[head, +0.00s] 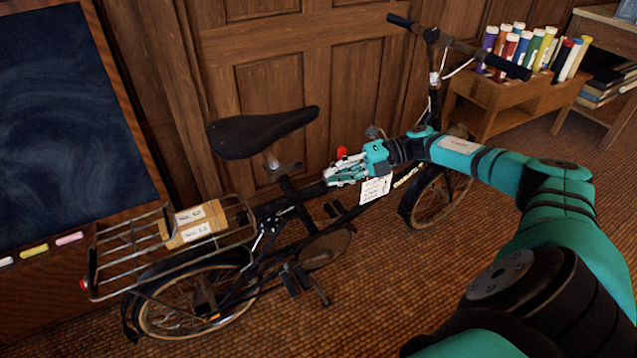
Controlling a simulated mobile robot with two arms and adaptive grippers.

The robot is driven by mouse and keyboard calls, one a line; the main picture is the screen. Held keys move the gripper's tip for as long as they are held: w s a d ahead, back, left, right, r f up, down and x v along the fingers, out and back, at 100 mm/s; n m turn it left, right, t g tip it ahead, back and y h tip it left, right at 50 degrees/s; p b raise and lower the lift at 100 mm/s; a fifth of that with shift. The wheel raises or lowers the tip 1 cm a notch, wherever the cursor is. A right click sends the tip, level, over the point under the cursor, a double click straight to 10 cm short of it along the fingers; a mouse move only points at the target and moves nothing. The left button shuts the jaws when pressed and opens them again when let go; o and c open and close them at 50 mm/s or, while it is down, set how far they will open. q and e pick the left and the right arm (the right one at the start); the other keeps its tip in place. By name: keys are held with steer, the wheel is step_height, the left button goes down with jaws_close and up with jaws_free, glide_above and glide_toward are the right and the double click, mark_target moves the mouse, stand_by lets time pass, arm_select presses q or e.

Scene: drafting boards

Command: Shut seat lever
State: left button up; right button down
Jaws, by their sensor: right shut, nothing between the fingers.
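A folding bicycle stands side-on in the middle of the view, with a black seat (262,132) on its post. A small dark seat lever (290,166) sticks out to the right from the clamp at the foot of the seat post; its exact position is hard to tell at this size. My right gripper (328,175) is shut and empty, just right of the lever and over the bicycle's frame, apart from the lever as far as I can see. A small red part shows behind the gripper. My left gripper is not in view.
The bicycle's rear rack (125,245) holds a labelled cardboard box (192,222). A chalkboard (70,110) stands at left, wood panelling behind. A wooden bench (515,100) with colourful tubes (515,50) stands at right. The woven floor (400,290) in front is clear.

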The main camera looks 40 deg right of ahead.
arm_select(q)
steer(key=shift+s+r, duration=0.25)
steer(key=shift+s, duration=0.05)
arm_select(e)
steer(key=shift+s+d+r, duration=0.1)
steer(key=shift+d+r, duration=0.05)
steer(key=shift+d, duration=0.35)
steer(key=shift+s+d+r, duration=0.1)
steer(key=shift+d+r, duration=0.05)
steer(key=shift+d, duration=0.3)
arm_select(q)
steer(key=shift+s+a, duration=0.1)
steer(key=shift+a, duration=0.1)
